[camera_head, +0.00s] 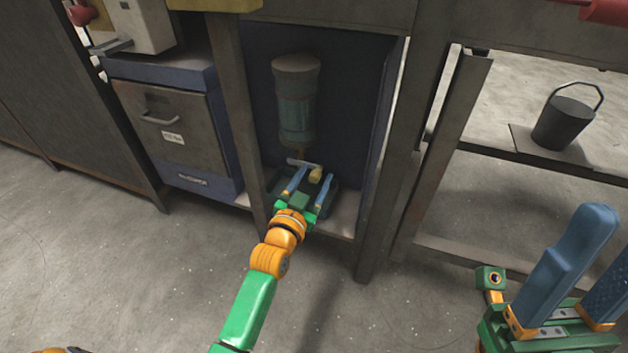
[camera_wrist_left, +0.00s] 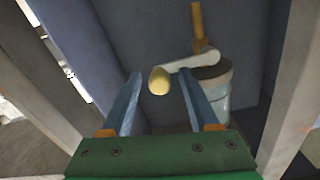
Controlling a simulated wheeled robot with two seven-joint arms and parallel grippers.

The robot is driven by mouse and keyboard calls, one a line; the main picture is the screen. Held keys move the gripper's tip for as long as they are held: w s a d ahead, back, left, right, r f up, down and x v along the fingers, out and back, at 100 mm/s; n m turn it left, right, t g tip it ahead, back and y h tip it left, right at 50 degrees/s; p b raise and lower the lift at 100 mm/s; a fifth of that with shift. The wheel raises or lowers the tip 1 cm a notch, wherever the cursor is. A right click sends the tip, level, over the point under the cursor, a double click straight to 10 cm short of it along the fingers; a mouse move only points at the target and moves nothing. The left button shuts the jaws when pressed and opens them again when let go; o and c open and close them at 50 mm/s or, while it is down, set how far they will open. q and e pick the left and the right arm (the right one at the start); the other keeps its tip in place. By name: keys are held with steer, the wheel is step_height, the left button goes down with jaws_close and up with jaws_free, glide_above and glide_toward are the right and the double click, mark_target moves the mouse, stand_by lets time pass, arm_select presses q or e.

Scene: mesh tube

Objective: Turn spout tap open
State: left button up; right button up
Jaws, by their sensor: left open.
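The tap has a pale lever or arm (camera_head: 300,163) with a yellow knob (camera_head: 315,174), below a tall teal-grey cylinder (camera_head: 297,108) in a blue-backed cabinet bay. In the left wrist view the yellow knob (camera_wrist_left: 159,82) sits at the end of the white arm (camera_wrist_left: 196,61), which meets a brass pipe (camera_wrist_left: 198,25). My left gripper (camera_head: 313,179) is open, its blue fingers (camera_wrist_left: 160,76) on either side of the knob with visible gaps. My right gripper (camera_head: 603,240) is open and empty at the lower right, away from the tap.
Cabinet posts (camera_head: 392,150) stand beside the bay. A pale-blue container with a grey rim (camera_wrist_left: 213,90) shows behind my left gripper's right finger. A grey drawer unit (camera_head: 178,130) stands to the left. A dark bucket (camera_head: 564,122) sits on a right-hand shelf. The floor in front is clear.

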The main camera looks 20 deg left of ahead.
arm_select(q)
jaws_close()
stand_by(1.3)
